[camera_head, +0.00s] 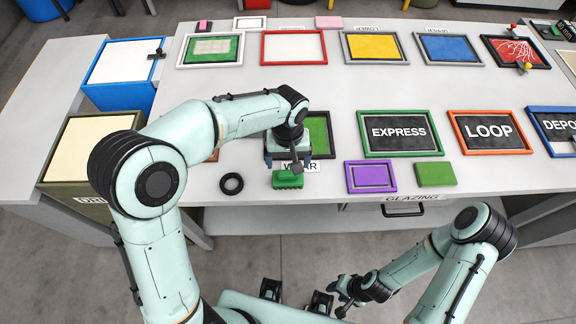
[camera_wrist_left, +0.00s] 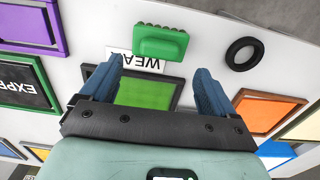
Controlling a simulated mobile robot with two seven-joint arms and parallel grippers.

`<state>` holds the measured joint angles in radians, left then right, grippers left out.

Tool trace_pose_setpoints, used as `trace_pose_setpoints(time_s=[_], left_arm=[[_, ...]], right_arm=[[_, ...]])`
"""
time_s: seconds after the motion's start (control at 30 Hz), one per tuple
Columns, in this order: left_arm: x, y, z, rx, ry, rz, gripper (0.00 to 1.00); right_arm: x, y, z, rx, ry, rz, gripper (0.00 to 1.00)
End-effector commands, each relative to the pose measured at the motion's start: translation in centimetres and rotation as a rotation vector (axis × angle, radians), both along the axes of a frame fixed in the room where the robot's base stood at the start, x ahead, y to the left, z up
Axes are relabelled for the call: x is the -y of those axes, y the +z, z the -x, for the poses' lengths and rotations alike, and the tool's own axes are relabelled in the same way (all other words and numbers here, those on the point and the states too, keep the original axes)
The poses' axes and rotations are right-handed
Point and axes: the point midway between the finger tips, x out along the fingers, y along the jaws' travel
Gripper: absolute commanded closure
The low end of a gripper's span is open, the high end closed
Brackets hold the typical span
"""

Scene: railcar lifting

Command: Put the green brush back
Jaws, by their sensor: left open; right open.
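The green brush (camera_head: 288,180) lies on the table near its front edge, in front of the label marked "WEAR" (camera_head: 313,167). In the left wrist view the brush (camera_wrist_left: 160,43) sits just beyond my fingertips, with the label partly hidden behind it. My left gripper (camera_head: 288,160) points down over the dark-framed green panel (camera_head: 318,132), which my arm partly covers. In the wrist view its blue fingers (camera_wrist_left: 158,75) are apart, with nothing between them in grip. My right gripper (camera_head: 345,291) is open and empty, low in front of the table.
A black ring (camera_head: 231,184) lies left of the brush. A purple frame (camera_head: 370,177) and a green block (camera_head: 436,174) lie to the right, near the front edge. The EXPRESS panel (camera_head: 400,133) and LOOP panel (camera_head: 489,132) stand behind them. Bins (camera_head: 85,145) adjoin the left end.

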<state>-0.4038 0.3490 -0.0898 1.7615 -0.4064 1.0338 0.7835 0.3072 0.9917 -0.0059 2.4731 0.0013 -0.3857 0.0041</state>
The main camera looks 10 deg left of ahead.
Motion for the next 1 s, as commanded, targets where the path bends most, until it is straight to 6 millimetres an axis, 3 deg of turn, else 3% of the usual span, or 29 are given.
trace_pose_setpoints(time_s=[0.1,0.33,1.0], left_arm=[[0.1,2.8,-0.1,0.005,0.0,0.002,0.11],[0.0,5.7,0.0,0.0,0.0,0.001,0.11],[0.0,6.1,0.0,-0.001,0.0,0.0,0.11]], right_arm=[[0.0,0.5,-0.3,0.003,0.0,0.0,0.57],[0.0,0.9,-0.5,0.006,0.0,0.0,0.57],[0.0,0.9,-0.5,0.006,0.0,0.0,0.57]])
